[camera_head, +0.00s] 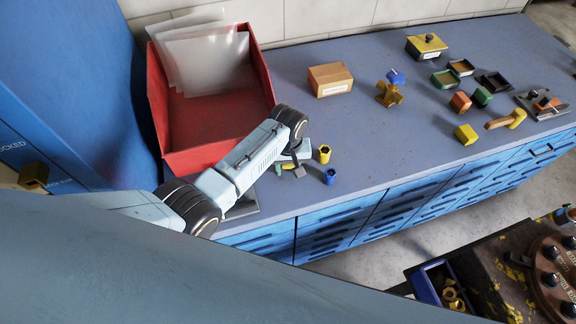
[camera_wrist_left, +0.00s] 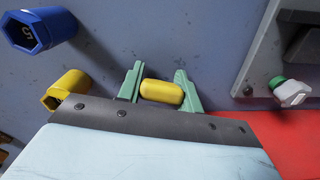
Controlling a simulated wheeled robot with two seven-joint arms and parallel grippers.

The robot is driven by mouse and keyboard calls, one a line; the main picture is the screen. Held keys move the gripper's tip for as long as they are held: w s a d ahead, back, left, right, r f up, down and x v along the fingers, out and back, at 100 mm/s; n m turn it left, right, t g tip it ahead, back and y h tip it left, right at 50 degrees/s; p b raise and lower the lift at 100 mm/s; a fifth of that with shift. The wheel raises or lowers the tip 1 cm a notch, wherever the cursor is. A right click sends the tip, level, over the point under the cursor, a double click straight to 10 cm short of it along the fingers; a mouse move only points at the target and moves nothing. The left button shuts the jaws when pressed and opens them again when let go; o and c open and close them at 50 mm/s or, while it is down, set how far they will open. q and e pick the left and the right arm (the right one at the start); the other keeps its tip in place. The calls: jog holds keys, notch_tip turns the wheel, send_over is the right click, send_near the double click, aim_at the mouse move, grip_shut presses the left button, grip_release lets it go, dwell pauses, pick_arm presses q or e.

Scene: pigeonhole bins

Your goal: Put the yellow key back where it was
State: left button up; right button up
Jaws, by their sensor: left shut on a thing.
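My left gripper (camera_head: 297,172) is low over the blue-grey bench top, beside the red bin. In the left wrist view its green fingers (camera_wrist_left: 160,88) are shut on a rounded yellow piece, which I take to be the yellow key (camera_wrist_left: 161,92). Only this short yellow part shows between the fingers; the rest of it is hidden. A yellow hexagonal holder (camera_head: 325,153) stands just right of the gripper and also shows in the left wrist view (camera_wrist_left: 66,89). A blue hexagonal holder (camera_head: 330,176) stands near it, also in the left wrist view (camera_wrist_left: 40,30). My right gripper is not in view.
The red bin (camera_head: 170,163) with clear sheets stands left of the gripper. A green-and-white piece (camera_wrist_left: 290,91) lies by a grey plate (camera_wrist_left: 248,60). A cardboard box (camera_head: 330,80) and several small blocks and trays lie farther right.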

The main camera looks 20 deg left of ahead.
pick_arm(q)
jog(key=shift+f, duration=0.15)
jog(key=o, duration=1.1)
